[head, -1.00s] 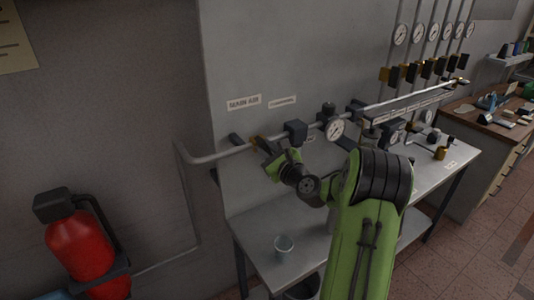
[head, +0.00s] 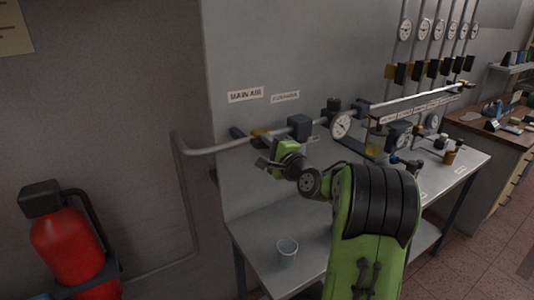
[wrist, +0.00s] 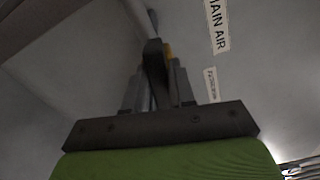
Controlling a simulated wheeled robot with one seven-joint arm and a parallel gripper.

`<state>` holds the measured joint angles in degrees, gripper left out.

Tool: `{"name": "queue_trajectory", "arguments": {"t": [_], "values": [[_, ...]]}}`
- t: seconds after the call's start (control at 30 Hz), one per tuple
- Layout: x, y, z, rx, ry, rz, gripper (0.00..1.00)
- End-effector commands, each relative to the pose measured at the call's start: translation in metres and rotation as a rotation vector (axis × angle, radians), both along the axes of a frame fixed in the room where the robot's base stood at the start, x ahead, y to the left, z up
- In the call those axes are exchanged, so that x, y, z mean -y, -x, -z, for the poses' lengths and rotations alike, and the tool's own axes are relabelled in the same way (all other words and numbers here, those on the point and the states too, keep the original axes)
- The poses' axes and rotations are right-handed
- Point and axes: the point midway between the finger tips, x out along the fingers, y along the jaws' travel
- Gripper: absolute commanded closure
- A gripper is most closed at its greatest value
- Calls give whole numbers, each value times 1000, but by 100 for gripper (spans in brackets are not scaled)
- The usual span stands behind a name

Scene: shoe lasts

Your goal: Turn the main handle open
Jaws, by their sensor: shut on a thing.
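The main valve (head: 260,135) has a yellow body on the grey pipe, below and right of the "MAIN AIR" label (head: 245,95). Its dark handle (wrist: 154,62) shows in the wrist view between my two grey fingers, with a bit of yellow behind it. My gripper (head: 264,162) is just below the pipe in the head view, its fingers pointing left. It is shut on the handle. In the head view the handle is small and hard to tell from the fingers.
A pressure gauge (head: 340,125) and a dark block (head: 299,127) sit on the pipe to the right. A cup (head: 287,252) stands on the grey bench (head: 258,222) below. A red extinguisher (head: 68,245) hangs at the left.

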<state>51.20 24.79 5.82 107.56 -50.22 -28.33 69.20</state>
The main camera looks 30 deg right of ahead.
Motion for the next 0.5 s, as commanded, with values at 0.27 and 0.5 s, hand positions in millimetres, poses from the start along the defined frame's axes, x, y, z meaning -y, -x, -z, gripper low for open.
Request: {"name": "queue_trajectory", "arguments": {"t": [0.27, 0.5], "values": [[-1, 0, 5, -12, 154, -1, 100], [-1, 0, 4, -15, 213, -1, 100]]}}
